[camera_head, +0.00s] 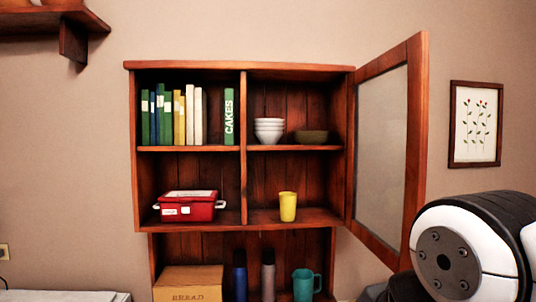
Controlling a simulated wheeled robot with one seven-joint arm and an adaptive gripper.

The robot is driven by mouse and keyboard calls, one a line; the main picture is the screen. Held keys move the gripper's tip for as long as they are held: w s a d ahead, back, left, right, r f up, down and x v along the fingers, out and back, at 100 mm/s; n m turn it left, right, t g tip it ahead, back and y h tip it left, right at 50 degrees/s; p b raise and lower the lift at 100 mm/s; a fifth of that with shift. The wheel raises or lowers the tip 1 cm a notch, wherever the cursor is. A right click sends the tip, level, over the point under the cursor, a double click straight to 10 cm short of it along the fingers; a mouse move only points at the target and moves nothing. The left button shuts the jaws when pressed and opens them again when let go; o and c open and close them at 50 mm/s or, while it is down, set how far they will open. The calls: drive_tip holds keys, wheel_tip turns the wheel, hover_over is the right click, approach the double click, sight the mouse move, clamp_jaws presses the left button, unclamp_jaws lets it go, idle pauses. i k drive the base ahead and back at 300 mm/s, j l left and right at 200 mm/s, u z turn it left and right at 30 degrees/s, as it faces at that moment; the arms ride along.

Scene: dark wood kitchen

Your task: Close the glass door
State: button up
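The glass door (382,150) has a red-brown wooden frame and a pale pane. It is hinged at the right side of the wooden wall cabinet (243,190) and stands wide open, swung out to the right. The cabinet's right compartments are uncovered. Part of my arm shows at the lower right, in front of and right of the door's lower edge. My gripper is not in view, so its state is hidden.
The cabinet holds several books (190,115), white bowls (269,130), a dark bowl (311,137), a red box (188,207) and a yellow cup (288,206). Below stand a bread box (188,283), bottles and a teal mug (304,284). A framed picture (475,124) hangs right.

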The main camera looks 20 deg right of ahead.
sight(414, 51)
drive_tip(key=k+l+u, duration=0.1)
drive_tip(key=l, duration=0.3)
drive_tip(key=k+l+u, duration=0.1)
drive_tip(key=l, duration=0.35)
drive_tip(key=k+l+u, duration=0.1)
drive_tip(key=k+l, duration=0.15)
drive_tip(key=k+l+u, duration=0.1)
drive_tip(key=l, duration=0.4)
drive_tip(key=k+l+u, duration=0.1)
drive_tip(key=k+l, duration=0.2)
drive_tip(key=k+l+u, duration=0.15)
drive_tip(key=l, duration=1.15)
drive_tip(key=i+j+z, duration=0.15)
drive_tip(key=i+z, duration=0.15)
drive_tip(key=i, duration=0.3)
